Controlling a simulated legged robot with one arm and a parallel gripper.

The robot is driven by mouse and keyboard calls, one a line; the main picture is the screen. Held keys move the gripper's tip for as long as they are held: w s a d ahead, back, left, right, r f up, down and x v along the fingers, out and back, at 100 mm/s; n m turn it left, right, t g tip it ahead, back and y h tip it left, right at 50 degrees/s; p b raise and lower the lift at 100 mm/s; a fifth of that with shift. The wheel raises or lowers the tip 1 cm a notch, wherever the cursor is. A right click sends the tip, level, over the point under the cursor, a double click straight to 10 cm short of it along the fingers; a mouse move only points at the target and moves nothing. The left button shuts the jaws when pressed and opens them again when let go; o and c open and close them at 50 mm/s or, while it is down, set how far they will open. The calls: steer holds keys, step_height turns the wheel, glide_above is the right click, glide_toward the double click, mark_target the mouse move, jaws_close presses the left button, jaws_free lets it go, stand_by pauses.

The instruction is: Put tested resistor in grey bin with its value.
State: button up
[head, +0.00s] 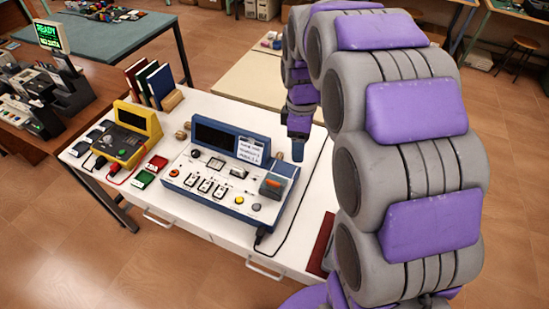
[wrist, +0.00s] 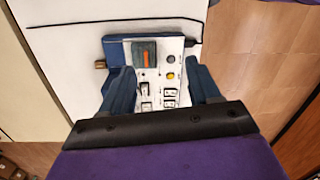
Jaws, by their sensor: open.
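My gripper (head: 297,150) hangs above the right end of a blue and white console (head: 228,178) on the white table. In the wrist view my gripper (wrist: 162,72) is open, its blue fingers spread over the console (wrist: 160,88) with nothing between them. The console has a dark screen, a paper note, several switches, and an orange part in a dark square (wrist: 145,54) near its edge. I cannot make out a resistor. Small dark grey pieces (head: 79,149) lie at the table's left edge; I cannot tell whether any is a grey bin.
A yellow meter (head: 127,135) with red and green pieces beside it (head: 144,179) stands left of the console. Books (head: 155,83) stand behind it. A black cable (head: 300,190) runs on the table's right. A display (head: 51,36) at the left reads READY, NO DATA.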

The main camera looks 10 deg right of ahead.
steer(key=w+d+f+n, duration=0.3)
steer(key=w+d+n, duration=0.1)
steer(key=w, duration=0.4)
steer(key=n+t, duration=0.1)
steer(key=n, duration=1.1)
glide_above(279, 155)
steer(key=f, duration=2.5)
steer(key=shift+w, duration=0.3)
steer(key=shift+s+d+f+b, duration=0.1)
steer(key=shift+s+f+b, duration=0.2)
steer(key=shift+f, duration=0.15)
step_height(279, 155, down, 4)
steer(key=shift+d+f+b, duration=0.1)
steer(key=shift+d+b, duration=0.05)
steer(key=shift+b, duration=0.45)
steer(key=shift+w+a+f, duration=0.1)
steer(key=shift+a+f, duration=0.15)
steer(key=shift+f, duration=0.25)
steer(key=shift+a+r, duration=0.1)
steer(key=shift+d, duration=0.25)
steer(key=c, duration=0.6)
steer(key=shift+a, duration=0.1)
jaws_close()
